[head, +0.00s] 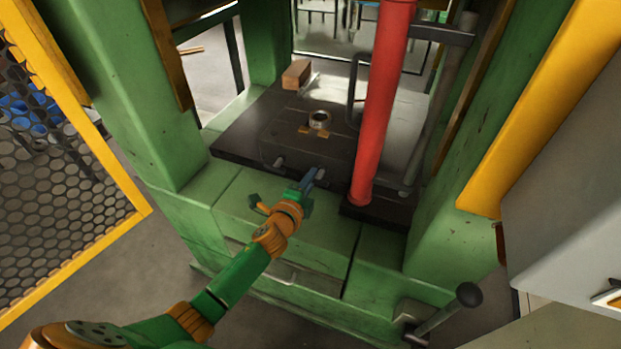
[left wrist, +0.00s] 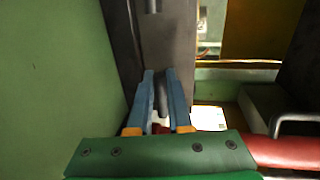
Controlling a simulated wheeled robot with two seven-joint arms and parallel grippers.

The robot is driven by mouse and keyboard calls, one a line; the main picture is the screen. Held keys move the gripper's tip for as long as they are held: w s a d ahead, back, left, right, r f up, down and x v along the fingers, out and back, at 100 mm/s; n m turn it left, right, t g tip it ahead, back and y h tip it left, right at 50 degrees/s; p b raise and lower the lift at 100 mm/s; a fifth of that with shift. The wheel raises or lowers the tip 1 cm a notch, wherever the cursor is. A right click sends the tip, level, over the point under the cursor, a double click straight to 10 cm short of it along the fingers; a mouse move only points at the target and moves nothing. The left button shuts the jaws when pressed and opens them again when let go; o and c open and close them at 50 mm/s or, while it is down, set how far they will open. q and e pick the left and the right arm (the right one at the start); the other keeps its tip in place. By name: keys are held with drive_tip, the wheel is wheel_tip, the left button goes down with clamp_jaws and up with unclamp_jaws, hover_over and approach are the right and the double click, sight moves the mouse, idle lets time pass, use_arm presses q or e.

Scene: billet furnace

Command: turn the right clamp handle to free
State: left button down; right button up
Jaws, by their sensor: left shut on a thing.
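My left gripper (head: 312,176) reaches over the front edge of the dark press plate (head: 240,143), with its blue fingers at the right clamp handle (head: 321,172). In the left wrist view, the two blue fingers (left wrist: 160,98) are closed around the dark right clamp handle (left wrist: 160,92), which shows between them. The fingers partly hide the handle, so I cannot tell its exact angle. The left clamp handle (head: 279,162) sticks out of the front of the block, free of my gripper. My right gripper is not in view.
A thick red column (head: 378,110) stands just right of my left gripper. A metal ring (head: 319,120) sits on the plate, with a brown block (head: 296,74) behind. Green press posts (head: 115,75) flank the opening. A black-knobbed lever (head: 468,295) is at lower right.

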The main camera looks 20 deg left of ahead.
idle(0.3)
use_arm(q)
drive_tip(key=c, duration=0.8)
unclamp_jaws()
drive_tip(key=shift+c, duration=0.2)
drive_tip(key=s+p, duration=0.1)
drive_tip(key=s, duration=0.2)
drive_tip(key=s+r, duration=0.1)
drive_tip(key=s, duration=0.3)
drive_tip(key=shift+a+r+p, duration=0.1)
drive_tip(key=shift+r+p, duration=0.1)
drive_tip(key=shift+p, duration=0.2)
